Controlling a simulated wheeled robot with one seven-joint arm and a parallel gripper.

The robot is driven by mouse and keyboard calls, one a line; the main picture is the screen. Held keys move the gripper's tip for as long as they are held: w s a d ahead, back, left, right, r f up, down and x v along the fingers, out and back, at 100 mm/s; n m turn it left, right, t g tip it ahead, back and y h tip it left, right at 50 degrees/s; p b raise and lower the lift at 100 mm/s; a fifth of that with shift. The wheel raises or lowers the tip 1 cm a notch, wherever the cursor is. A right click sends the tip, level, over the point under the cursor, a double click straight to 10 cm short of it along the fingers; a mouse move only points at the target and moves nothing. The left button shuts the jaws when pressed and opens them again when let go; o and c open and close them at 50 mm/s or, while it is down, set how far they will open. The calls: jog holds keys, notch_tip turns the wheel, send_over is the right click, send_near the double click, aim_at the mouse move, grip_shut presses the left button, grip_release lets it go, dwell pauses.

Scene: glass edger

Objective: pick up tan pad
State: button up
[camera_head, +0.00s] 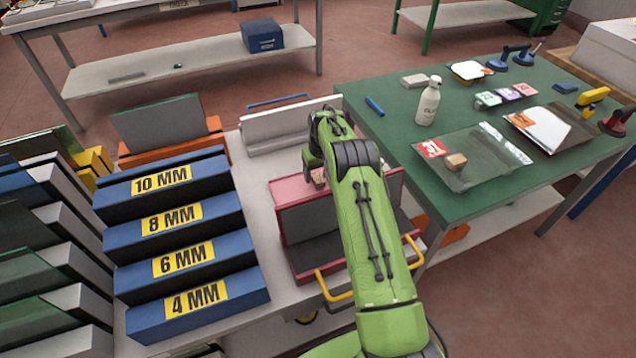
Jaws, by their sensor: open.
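A small tan block (456,161) lies on a clear bag with a red label on the green table, right of my arm. Another small tan piece (318,178) shows at the red box, partly hidden by my arm. I cannot tell which of the two is the tan pad. My green arm reaches over the red box from the lower right. Its far end bends down near the tan piece there. My gripper's fingers are hidden behind the arm, so their distance to either tan piece cannot be seen.
The red box (292,190) with yellow handles sits on a grey bench. Blue racks marked 4 to 10 MM (205,222) stand left of it. The green table (385,140) holds a white bottle (428,103), a pale block (415,80) and suction cups (612,122).

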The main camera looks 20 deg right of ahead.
jog(key=shift+w+f, duration=0.15)
jog(key=shift+f, duration=0.65)
jog(key=shift+r, duration=0.1)
jog(key=shift+c, duration=0.3)
